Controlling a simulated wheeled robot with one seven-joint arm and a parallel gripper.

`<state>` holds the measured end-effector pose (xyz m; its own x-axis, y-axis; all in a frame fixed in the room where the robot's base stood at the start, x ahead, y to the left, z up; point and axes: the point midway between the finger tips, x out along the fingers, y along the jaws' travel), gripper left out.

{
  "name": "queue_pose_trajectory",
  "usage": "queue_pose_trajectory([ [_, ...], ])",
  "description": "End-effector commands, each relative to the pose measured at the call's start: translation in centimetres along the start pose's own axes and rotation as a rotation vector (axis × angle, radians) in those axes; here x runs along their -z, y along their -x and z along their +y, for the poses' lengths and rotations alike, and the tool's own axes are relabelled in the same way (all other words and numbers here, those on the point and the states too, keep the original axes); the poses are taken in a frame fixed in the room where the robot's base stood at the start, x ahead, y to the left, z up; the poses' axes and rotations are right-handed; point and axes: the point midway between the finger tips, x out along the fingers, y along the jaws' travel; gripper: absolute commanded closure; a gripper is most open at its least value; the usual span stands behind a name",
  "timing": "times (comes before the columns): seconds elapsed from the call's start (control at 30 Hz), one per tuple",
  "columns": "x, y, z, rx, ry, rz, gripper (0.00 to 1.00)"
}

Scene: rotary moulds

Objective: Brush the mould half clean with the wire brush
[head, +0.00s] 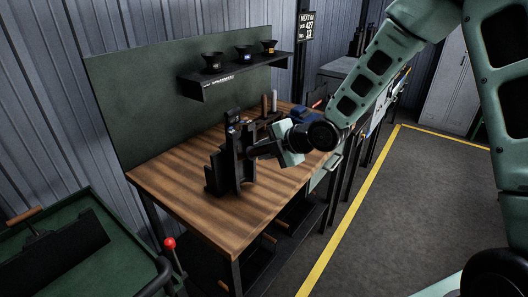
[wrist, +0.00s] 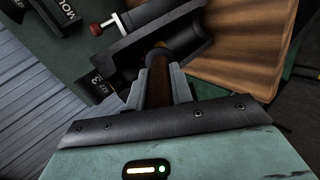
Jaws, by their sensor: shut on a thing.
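The dark mould half (head: 238,168) stands upright on the wooden bench. In the wrist view its curved hollow (wrist: 185,40) opens in front of my gripper. My gripper (wrist: 166,85) is shut on the brown handle of the wire brush (wrist: 159,72), which points into the hollow. The bristle end is hidden or too dark to make out, so I cannot tell whether it touches the mould. In the head view my gripper (head: 262,150) is just right of the mould half; the brush is hard to see there.
The wooden bench top (head: 190,205) is clear in front of the mould. Upright tools (head: 268,104) stand behind it. A shelf (head: 232,78) with several dark funnels hangs on the green back panel. A red-knobbed screw (wrist: 97,27) sticks out beside the hollow. A green cart (head: 95,208) stands left.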

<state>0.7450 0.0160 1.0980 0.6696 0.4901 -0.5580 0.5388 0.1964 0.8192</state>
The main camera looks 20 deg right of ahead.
Motion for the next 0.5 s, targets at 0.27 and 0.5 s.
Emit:
queue_pose_trajectory([
  [0.27, 0.2, 1.0, 1.7, 0.001, 0.001, -0.001, 1.00],
  [0.5, 0.5, 1.8, 3.1, 0.000, 0.001, -0.001, 1.00],
])
